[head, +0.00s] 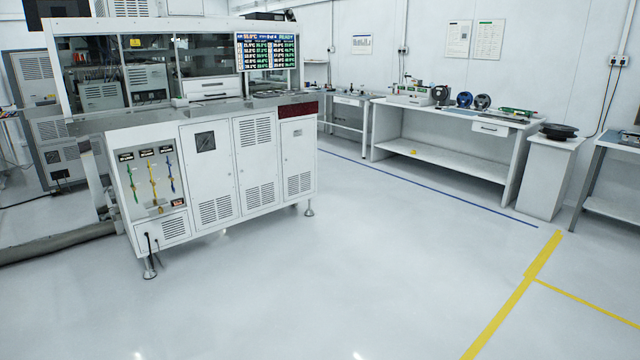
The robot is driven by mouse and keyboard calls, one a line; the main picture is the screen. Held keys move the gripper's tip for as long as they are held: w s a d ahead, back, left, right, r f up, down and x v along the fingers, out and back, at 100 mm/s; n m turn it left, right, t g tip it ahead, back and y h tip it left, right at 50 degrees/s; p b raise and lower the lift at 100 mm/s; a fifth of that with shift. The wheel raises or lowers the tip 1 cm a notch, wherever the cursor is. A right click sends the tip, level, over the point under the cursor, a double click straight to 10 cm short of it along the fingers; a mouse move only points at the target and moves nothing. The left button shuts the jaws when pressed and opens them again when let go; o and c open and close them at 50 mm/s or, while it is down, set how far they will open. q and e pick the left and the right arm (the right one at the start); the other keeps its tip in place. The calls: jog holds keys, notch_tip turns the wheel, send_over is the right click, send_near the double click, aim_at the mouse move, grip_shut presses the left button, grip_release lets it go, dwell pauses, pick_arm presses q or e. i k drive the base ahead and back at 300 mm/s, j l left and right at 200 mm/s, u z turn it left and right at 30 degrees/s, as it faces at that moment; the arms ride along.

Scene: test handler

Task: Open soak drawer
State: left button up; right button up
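The white test handler (225,150) stands at the left of the head view. A white drawer front with a dark handle (209,88) sits above its worktop, behind the front edge. It looks shut, and I see no label on it that I can read. A lit screen (267,50) at the handler's upper right shows "READY" and rows of numbers. Neither of my grippers is in view.
Wide free floor (330,260) lies in front of and right of the handler. A white workbench (450,118) with reels and a small drawer stands at the back wall. A white pedestal (549,175) is at its right. Yellow lines (515,295) mark the floor.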

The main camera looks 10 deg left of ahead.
aim_at(206, 95)
jog(key=i+j+u, duration=0.1)
jog(key=i, duration=1.2)
jog(key=i+j+u, duration=0.15)
jog(key=i, duration=0.5)
jog(key=i+l, duration=0.1)
jog(key=i, duration=0.55)
jog(key=i+u, duration=0.15)
jog(key=i, duration=0.5)
jog(key=i+l+u, duration=0.1)
jog(key=i, duration=0.55)
jog(key=i+l, duration=0.2)
jog(key=i, duration=0.45)
jog(key=u, duration=0.05)
